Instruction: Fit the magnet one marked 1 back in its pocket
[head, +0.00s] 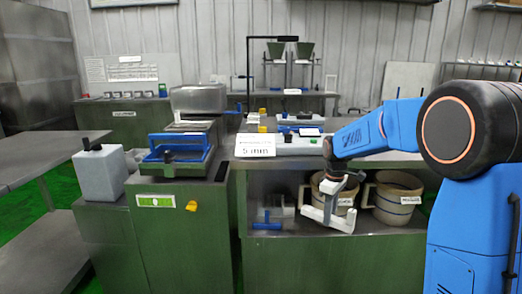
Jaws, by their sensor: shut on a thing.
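My gripper (325,215) hangs at the end of my blue arm, in front of the steel bench (300,158) and below its top, before the open shelf. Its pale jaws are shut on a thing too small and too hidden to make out. I cannot tell from this view whether it is magnet one, and no mark 1 can be read. I cannot pick out the magnet's pocket. A blue-framed tray (180,150) sits on the green-fronted steel cabinet (165,232) at left.
Two beige buckets (398,200) stand on the shelf behind my gripper. A blue-handled item (268,224) is left of them. A "5 mm" card (255,147) and white devices (298,147) stand on the bench top. A grey box (100,173) is at left.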

